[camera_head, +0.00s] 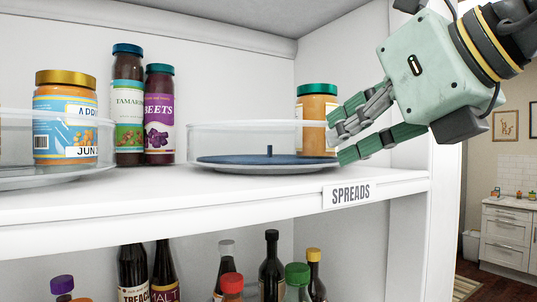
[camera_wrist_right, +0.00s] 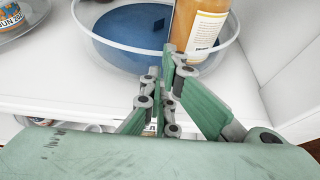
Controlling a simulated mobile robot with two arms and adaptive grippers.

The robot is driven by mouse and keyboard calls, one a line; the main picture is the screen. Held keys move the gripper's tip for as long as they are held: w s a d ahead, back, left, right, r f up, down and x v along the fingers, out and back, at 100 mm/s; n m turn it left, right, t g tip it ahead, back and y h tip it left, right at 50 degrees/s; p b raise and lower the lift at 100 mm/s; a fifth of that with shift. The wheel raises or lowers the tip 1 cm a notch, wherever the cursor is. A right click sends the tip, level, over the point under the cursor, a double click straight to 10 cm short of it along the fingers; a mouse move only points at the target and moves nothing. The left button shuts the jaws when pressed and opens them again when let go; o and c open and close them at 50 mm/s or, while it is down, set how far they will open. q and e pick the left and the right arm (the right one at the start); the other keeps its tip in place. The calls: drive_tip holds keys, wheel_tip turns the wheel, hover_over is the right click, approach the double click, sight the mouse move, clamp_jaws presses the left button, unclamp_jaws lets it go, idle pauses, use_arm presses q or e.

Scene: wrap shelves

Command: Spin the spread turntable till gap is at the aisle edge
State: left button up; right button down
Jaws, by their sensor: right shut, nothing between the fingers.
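The spread turntable (camera_head: 230,160) stands on the white shelf behind the SPREADS label (camera_head: 350,194). It has a blue base and a clear raised rim, and also shows in the right wrist view (camera_wrist_right: 122,35). One orange jar with a green lid (camera_head: 317,112) stands on its right side; the jar's lower part shows in the right wrist view (camera_wrist_right: 203,28). The rest of the visible blue base is bare. My right gripper (camera_head: 336,138) is shut and empty at the turntable's front right rim, close to the jar. I cannot tell whether it touches the rim. My left gripper is not in view.
Tamarind (camera_head: 128,105) and beets (camera_head: 159,115) jars stand between the turntables. The shelf's side wall (camera_head: 415,155) is close to my right gripper. Several bottles stand on the shelf below.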

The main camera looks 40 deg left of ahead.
sight(343, 144)
drive_tip(key=shift+w+d+p, duration=0.15)
drive_tip(key=shift+w+p, duration=0.25)
drive_tip(key=shift+w, duration=0.75)
drive_tip(key=shift+w+d+p, duration=0.1)
drive_tip(key=shift+w+p, duration=0.35)
drive_tip(key=shift+w, duration=0.7)
drive_tip(key=shift+p, duration=0.4)
